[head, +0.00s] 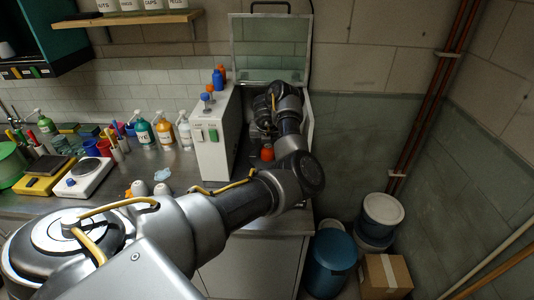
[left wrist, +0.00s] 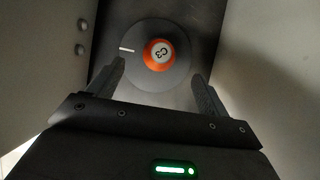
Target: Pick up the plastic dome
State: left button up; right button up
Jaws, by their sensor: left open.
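I cannot pick out a plastic dome for certain. In the head view my left arm reaches into an open white-walled machine (head: 212,150), where an orange item (head: 267,153) shows; the fingertips are hard to make out there. My right gripper is not in view.
Pale walls stand close on both sides of my left gripper. The machine's clear lid (head: 270,48) is raised behind the arm. A small pale blue lump (head: 162,174) lies on the bench. A blue bin (head: 331,262) stands right, on the floor.

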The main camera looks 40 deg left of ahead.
aim_at(268, 148)
pick_arm(q)
jog(key=b+x, duration=0.1)
jog(key=x, duration=0.2)
jog(key=shift+f+b, duration=0.35)
jog(key=shift+w+a+f, duration=0.2)
jog(key=shift+w+f, duration=0.1)
jog(key=shift+f, duration=0.1)
jog(key=shift+a+f, duration=0.1)
jog(key=shift+f, duration=0.25)
jog(key=p+x, duration=0.1)
jog(key=x, duration=0.3)
jog(key=shift+f, duration=0.15)
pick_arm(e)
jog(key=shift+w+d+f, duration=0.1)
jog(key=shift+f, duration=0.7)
pick_arm(q)
jog(key=shift+c, duration=0.3)
jog(key=c, duration=1.1)
jog(key=shift+w, duration=0.1)
